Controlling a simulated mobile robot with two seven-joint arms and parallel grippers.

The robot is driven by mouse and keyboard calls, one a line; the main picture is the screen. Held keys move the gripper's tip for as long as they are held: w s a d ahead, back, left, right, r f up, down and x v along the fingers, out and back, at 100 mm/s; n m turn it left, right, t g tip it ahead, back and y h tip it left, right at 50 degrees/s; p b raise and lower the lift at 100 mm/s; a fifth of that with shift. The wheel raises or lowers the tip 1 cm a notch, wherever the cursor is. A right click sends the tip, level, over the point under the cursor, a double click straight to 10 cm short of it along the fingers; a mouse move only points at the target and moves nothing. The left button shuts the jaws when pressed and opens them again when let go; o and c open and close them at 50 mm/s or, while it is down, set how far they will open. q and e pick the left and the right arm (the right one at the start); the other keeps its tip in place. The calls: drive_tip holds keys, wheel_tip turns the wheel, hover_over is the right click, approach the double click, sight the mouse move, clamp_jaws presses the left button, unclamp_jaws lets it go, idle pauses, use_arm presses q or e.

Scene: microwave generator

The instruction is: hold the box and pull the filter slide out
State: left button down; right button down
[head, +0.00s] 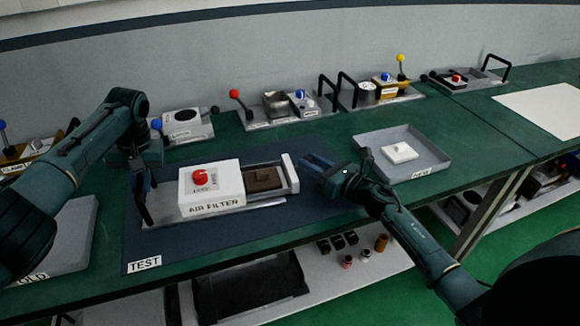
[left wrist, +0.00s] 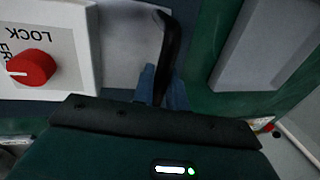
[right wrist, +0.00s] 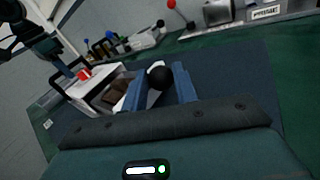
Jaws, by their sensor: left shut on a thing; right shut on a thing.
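The white air filter box (head: 212,205) with a red knob (head: 200,177) sits on the dark test mat (head: 160,240). The filter slide (head: 290,172) extends from the box's right side, with a brown filter (head: 263,180) visible in it. My left gripper (left wrist: 160,88) is shut on the black handle (left wrist: 168,40) at the box's left side; the handle also shows in the head view (head: 141,205). My right gripper (head: 312,168) is at the slide's white end plate, shut on its black ball knob (right wrist: 160,78). The knob is hidden in the head view.
A grey tray labelled NEW (head: 428,165) holds a white piece (head: 400,152) at right. A grey tray labelled OLD (head: 75,250) is at left, partly behind my left arm. Several fixtures with levers and handles line the back wall. A lower shelf runs beneath the table.

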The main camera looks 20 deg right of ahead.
use_arm(q)
drive_tip(key=shift+s+a+f, duration=0.1)
drive_tip(key=shift+a+f, duration=0.15)
drive_tip(key=shift+a, duration=0.05)
use_arm(e)
drive_tip(key=shift+d+f, duration=0.25)
drive_tip(key=shift+d, duration=0.3)
use_arm(q)
drive_tip(key=shift+d, duration=0.1)
use_arm(e)
drive_tip(key=c, duration=1.3)
unclamp_jaws()
drive_tip(key=shift+o, duration=1)
drive_tip(key=shift+a, duration=0.1)
drive_tip(key=v, duration=1.2)
drive_tip(key=shift+s+r, duration=0.1)
drive_tip(key=shift+s, duration=0.05)
